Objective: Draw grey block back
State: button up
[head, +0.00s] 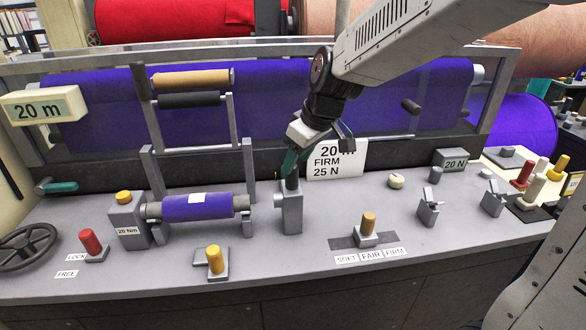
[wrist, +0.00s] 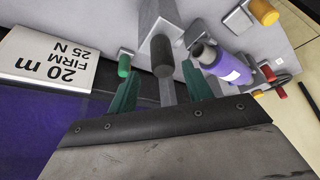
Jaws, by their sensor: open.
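The grey block (head: 291,215) stands upright on the bench, right of the small purple roll (head: 198,206). It has a dark knob on top and a short spindle on its left side, close to the roll's right core end. My gripper (head: 312,160) is open just above the block, its green fingers pointing down. In the wrist view the block (wrist: 158,18) and its dark knob (wrist: 163,56) lie between the two open fingers (wrist: 160,88). I cannot tell whether either finger touches the knob.
A 20 m FIRM 25 N sign (head: 338,160) stands just behind the gripper. A yellow-knobbed lever (head: 215,262) and an orange knob (head: 368,223) on a SOFT/FAIR/FIRM slide stand in front. A 20 Nm block (head: 128,220) is left of the roll.

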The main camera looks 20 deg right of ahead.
jog(key=v, duration=0.2)
jog(key=shift+s+d+r, duration=0.1)
jog(key=shift+s+r, duration=0.05)
jog(key=shift+r, duration=0.2)
jog(key=shift+s+f+m+g, duration=0.2)
jog(key=shift+s+m+g, duration=0.1)
jog(key=shift+m, duration=0.1)
jog(key=s+d+m+g+h, duration=0.1)
jog(key=s+d+m, duration=0.2)
jog(key=s, duration=0.9)
jog(key=s+d+m+h, duration=0.1)
jog(key=s+d+m, duration=0.2)
jog(key=s, duration=1)
jog(key=shift+s+d+r+g+h, duration=0.3)
jog(key=shift+d+g+h, duration=0.1)
jog(key=shift+d, duration=0.25)
